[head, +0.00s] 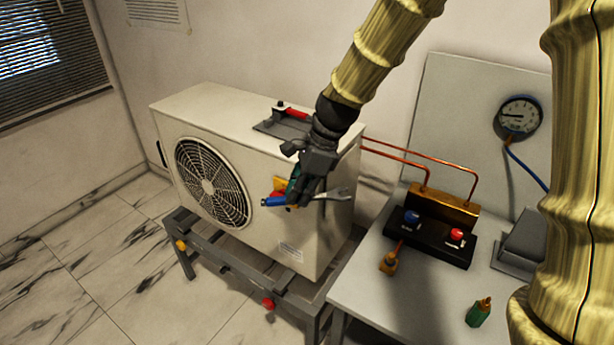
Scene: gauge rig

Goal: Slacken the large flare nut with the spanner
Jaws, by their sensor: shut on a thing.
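My gripper (301,197) is shut on a spanner (338,194), in front of the right part of the outdoor unit (255,118). The spanner lies nearly level, with its blue handle end to the left and its grey open jaw to the right. The jaw appears apart from any nut. Small yellow and red parts show beside the gripper; I cannot tell what they belong to. The large flare nut cannot be made out. Two copper pipes (410,158) run from behind my arm to a brass block (443,205) on the bench.
The unit stands on a grey frame (230,258). A dark tray (272,127) with a red-handled tool lies on top. The bench (375,292) holds a black base with blue and red knobs, a brass-coloured item and a green bottle (478,313). A gauge (519,117) hangs on the back panel.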

